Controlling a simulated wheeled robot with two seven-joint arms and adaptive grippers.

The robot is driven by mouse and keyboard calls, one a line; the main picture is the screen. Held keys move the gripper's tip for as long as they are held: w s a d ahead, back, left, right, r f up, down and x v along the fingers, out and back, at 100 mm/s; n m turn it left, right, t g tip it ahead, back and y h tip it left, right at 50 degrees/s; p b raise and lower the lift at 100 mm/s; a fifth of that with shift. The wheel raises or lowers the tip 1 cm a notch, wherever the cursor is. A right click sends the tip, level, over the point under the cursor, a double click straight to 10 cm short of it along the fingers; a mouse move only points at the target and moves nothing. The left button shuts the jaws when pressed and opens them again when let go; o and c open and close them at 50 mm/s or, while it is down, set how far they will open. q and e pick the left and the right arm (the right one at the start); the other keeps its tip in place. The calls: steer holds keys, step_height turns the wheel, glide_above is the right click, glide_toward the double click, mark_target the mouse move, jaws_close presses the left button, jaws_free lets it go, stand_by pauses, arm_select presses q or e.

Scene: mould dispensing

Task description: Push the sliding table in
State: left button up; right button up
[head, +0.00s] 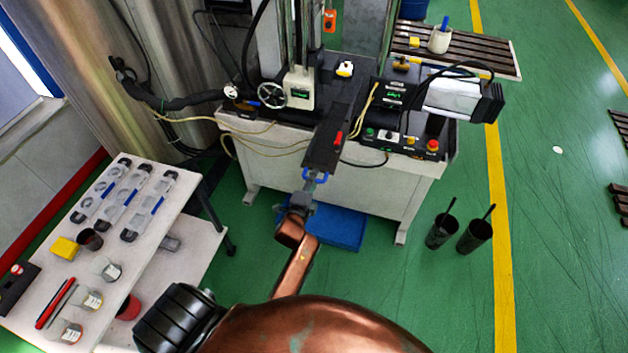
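The sliding table (326,146) is a long dark plate on the white machine bench. It sticks out past the bench's front edge towards me, with a red part on top and a blue handle (316,175) at its near end. My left gripper (304,197) is at the end of the copper arm, right at the near side of the blue handle. It looks close to or touching the handle, but its fingers are too small and partly hidden to show whether they are open or shut. My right gripper is not in view.
The machine bench (360,185) carries a control box (405,140) with buttons and a handwheel (271,95). A white side table (60,205) with moulds and jars stands at the left. Two black buckets (474,236) stand at the right. A blue block (340,228) lies below the bench.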

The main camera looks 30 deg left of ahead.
arm_select(q)
steer(key=shift+c, duration=0.5)
jaws_close()
